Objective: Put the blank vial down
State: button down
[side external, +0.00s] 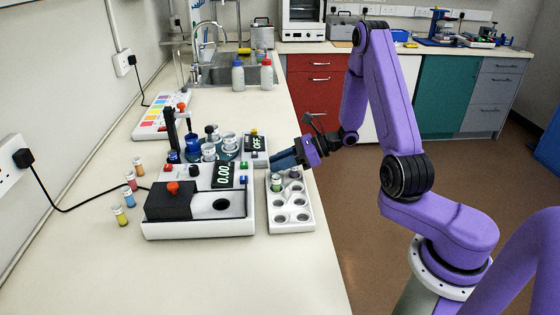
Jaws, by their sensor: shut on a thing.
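My gripper (279,164), with dark blue fingers, is shut at the far end of the white vial rack (291,226), reaching in from the right. A small vial with a greenish band (276,184) shows just below the fingertips, at the rack's far left hole. I take it to be the blank vial in the jaws, but the fingers hide its upper part. I cannot tell whether it is seated in the hole or just above it. The nearer holes of the rack look empty.
Left of the rack stands a white instrument (198,229) with a black lid (170,201) and a display reading 0.00. Behind it are a device reading OFF (257,144) and a cluster of jars (208,151). Several coloured vials (120,216) stand at left. The front bench is clear.

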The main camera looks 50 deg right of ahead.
jog(key=c, duration=0.9)
grip_release()
jog(key=shift+f, duration=0.15)
